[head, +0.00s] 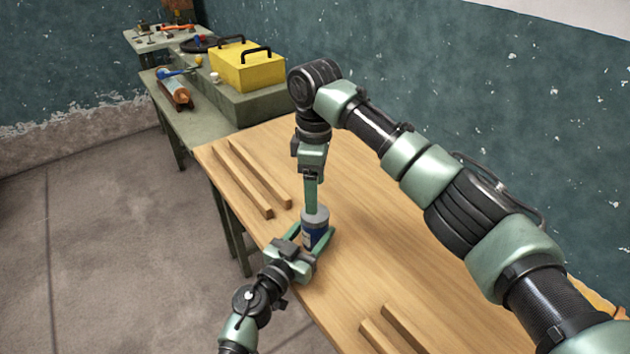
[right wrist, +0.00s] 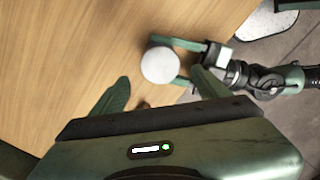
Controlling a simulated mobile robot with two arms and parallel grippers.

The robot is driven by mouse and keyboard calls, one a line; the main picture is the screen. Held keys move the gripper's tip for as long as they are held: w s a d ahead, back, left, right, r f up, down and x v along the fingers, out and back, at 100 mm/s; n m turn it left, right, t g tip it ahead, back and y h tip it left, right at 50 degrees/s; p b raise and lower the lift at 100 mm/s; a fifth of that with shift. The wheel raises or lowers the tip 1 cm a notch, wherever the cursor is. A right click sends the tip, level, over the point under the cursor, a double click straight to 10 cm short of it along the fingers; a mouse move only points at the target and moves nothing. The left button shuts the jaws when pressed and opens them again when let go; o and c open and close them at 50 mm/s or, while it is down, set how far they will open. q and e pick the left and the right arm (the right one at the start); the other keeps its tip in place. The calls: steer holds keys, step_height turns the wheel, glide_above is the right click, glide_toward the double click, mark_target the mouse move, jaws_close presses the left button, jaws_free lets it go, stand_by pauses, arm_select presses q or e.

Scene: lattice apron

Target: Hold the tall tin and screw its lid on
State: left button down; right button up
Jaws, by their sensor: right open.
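The tall tin (head: 313,237) is dark blue with a pale label and stands upright on the wooden bench. Its light grey round lid (head: 315,214) sits on top; how far it is screwed down cannot be told. In the right wrist view the lid (right wrist: 160,65) is a pale disc. My left gripper (head: 311,243) has a finger on each side of the tin and appears shut on it. My right gripper (head: 311,205) points down just above the lid. Its fingers are apart in the right wrist view, with the lid between and beyond their tips.
Two wooden strips (head: 243,180) lie on the bench (head: 390,255) behind the tin, and two more (head: 392,330) lie at the near end. A yellow box (head: 241,68) with black handles stands on a grey-green table beyond. The bench right of the tin is clear.

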step_height(320, 180, down, 6)
steer(key=shift+f, duration=0.25)
steer(key=c, duration=1.4)
steer(key=m, duration=0.5)
steer(key=shift+c, duration=0.2)
steer(key=o, duration=1.5)
steer(key=shift+o, duration=0.2)
steer(key=shift+r, duration=0.1)
steer(key=shift+r, duration=2.2)
